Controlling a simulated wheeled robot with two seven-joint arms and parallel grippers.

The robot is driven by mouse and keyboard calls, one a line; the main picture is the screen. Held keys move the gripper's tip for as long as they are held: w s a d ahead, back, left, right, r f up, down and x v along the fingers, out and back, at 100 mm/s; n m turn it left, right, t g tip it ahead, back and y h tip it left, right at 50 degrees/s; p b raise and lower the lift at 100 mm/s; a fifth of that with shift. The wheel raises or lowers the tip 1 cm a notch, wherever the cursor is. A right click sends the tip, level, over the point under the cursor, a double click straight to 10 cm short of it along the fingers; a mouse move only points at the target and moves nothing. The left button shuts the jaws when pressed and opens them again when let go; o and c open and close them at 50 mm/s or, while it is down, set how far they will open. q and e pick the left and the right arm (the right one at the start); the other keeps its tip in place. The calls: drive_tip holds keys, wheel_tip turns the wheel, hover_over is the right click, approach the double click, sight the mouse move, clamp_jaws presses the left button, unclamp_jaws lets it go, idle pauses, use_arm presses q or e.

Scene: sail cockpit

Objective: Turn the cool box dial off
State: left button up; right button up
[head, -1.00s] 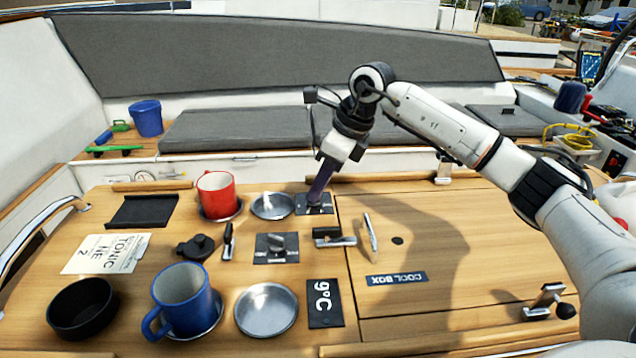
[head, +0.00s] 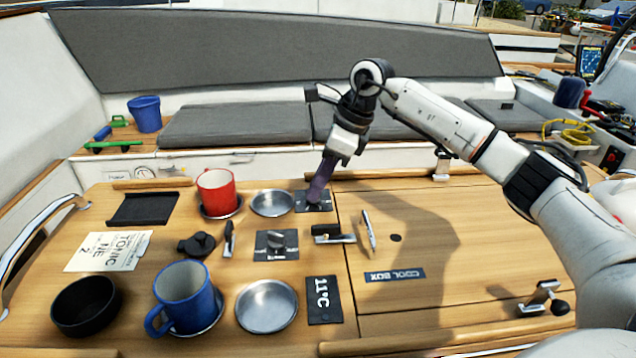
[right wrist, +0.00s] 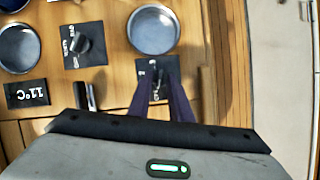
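A small dial on a black plate (head: 324,208) is set in the table, behind the metal latch and right of the rear steel dish. My right gripper (head: 314,197) points down at this dial, its purple fingers at the knob. In the right wrist view the fingers (right wrist: 159,82) stand on both sides of the knob and look closed on it; the fingertips partly hide it and its setting cannot be read. A second dial (head: 276,241) on a black plate is nearer the front. The display (head: 323,300) reads 11°C. The COOL BOX label (head: 395,276) is on the lid. My left gripper is not in view.
A red mug (head: 217,190), a blue mug (head: 186,296), steel dishes (head: 266,306) and a black bowl (head: 84,306) stand on the left side. The lid (head: 460,230) is mostly clear.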

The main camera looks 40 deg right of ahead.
drive_tip(key=shift+o, duration=0.5)
drive_tip(key=shift+s+r, duration=0.1)
drive_tip(key=shift+r, duration=0.15)
drive_tip(key=v, duration=0.9)
drive_tip(key=shift+r+b, duration=0.3)
drive_tip(key=shift+r, duration=0.05)
drive_tip(key=shift+d, duration=0.15)
